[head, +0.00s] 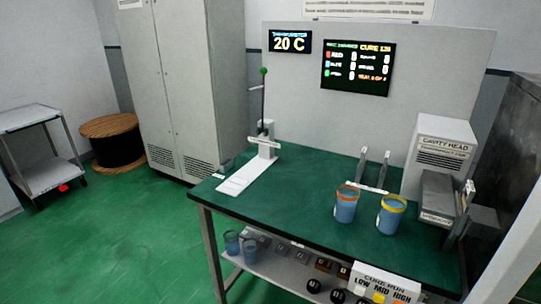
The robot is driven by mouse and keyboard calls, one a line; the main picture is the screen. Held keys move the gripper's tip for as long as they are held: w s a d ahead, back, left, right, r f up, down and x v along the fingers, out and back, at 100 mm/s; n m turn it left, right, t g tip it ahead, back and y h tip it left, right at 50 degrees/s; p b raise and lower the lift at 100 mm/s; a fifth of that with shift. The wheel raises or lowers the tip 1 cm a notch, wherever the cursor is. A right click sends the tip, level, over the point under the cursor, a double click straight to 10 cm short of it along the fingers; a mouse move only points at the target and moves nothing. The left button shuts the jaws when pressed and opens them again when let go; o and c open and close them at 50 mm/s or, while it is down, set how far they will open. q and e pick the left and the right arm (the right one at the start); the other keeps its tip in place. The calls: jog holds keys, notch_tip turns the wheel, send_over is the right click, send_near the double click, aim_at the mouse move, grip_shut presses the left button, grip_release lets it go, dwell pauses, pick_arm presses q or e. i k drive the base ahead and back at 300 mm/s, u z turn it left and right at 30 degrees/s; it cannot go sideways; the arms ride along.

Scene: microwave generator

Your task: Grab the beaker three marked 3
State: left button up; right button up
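Two beakers with blue contents stand upright on the green-topped bench (290,215). One beaker has an orange rim (346,207); the other beaker, to its right, has a yellow rim (391,216). Two more blue beakers stand on the lower shelf, a left one (232,243) and a right one (250,251). The number marks on the beakers are too small to read, so I cannot tell which is marked 3. I see neither of my grippers in the head view.
A white stand with a green-knobbed lever (264,150) is at the bench's back left. Upright grey prongs (374,170) stand behind the beakers. A CAVITY HEAD box (440,160) and grey blocks crowd the right end. A control panel (385,285) is at the front. The bench's front middle is clear.

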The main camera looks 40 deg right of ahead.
aim_at(346, 204)
jog(key=i, duration=2.4)
jog(key=z, duration=3.9)
